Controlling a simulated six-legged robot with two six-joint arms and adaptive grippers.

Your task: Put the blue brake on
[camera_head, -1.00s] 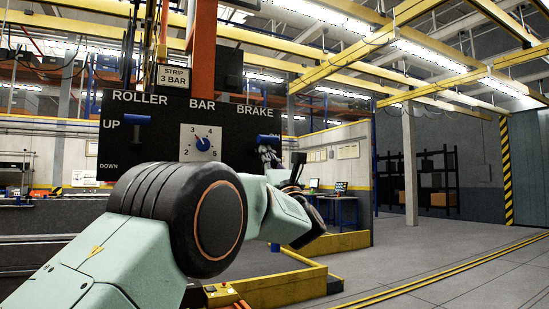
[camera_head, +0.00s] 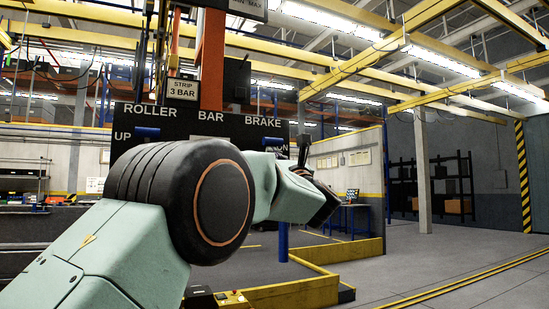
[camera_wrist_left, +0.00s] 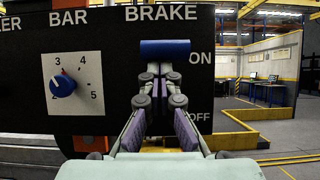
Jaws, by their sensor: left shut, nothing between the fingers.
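The blue brake handle (camera_wrist_left: 165,50) is a horizontal bar under the BRAKE label on the black panel (camera_wrist_left: 105,100). In the left wrist view it is level with the ON mark, well above OFF. It also shows in the head view (camera_head: 275,141), just above my arm. My left gripper (camera_wrist_left: 159,70) is shut and empty, with its fingertips right under the middle of the handle. I cannot tell whether they touch it. In the head view my arm hides most of the fingers and the lower panel.
A BAR dial (camera_wrist_left: 63,85) with a blue knob is left of the brake. A blue ROLLER handle (camera_head: 147,132) is up at the panel's left. A yellow-edged low barrier (camera_head: 300,292) stands below. Open floor (camera_head: 430,260) lies to the right.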

